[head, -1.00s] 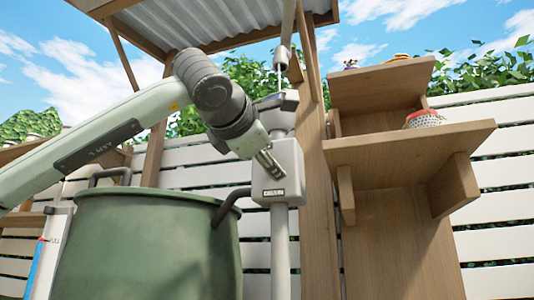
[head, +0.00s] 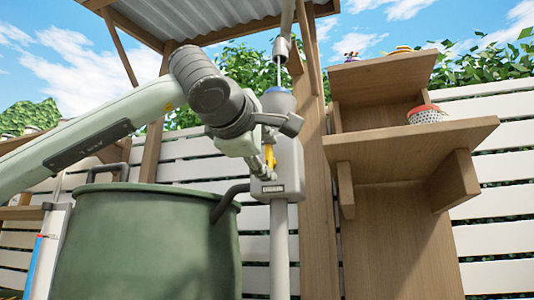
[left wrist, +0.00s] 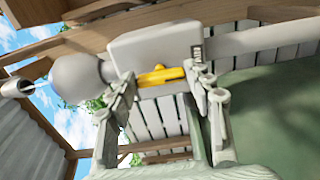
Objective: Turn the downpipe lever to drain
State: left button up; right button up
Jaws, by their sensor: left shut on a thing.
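The yellow downpipe lever (head: 269,157) is on the front of the grey diverter box (head: 291,165) on the downpipe (head: 280,240). In the head view the lever stands roughly upright, partly hidden by my left gripper (head: 262,152). My left gripper is shut on it. In the left wrist view the lever (left wrist: 160,76) lies across between the two fingers, in front of the box (left wrist: 155,48). A small label plate (head: 273,188) sits low on the box; its writing is too small to read. My right gripper is not in view.
A green barrel (head: 140,245) stands left of the downpipe, joined to the box by a dark bent pipe (head: 228,202). Wooden shelves (head: 410,145) stand at the right, a patterned pot (head: 427,114) on one. A wooden post (head: 316,190) and white slatted fence are behind.

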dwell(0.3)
pick_arm(q)
jog(key=o, duration=1.1)
jog(key=shift+o, duration=0.2)
jog(key=v, duration=1.2)
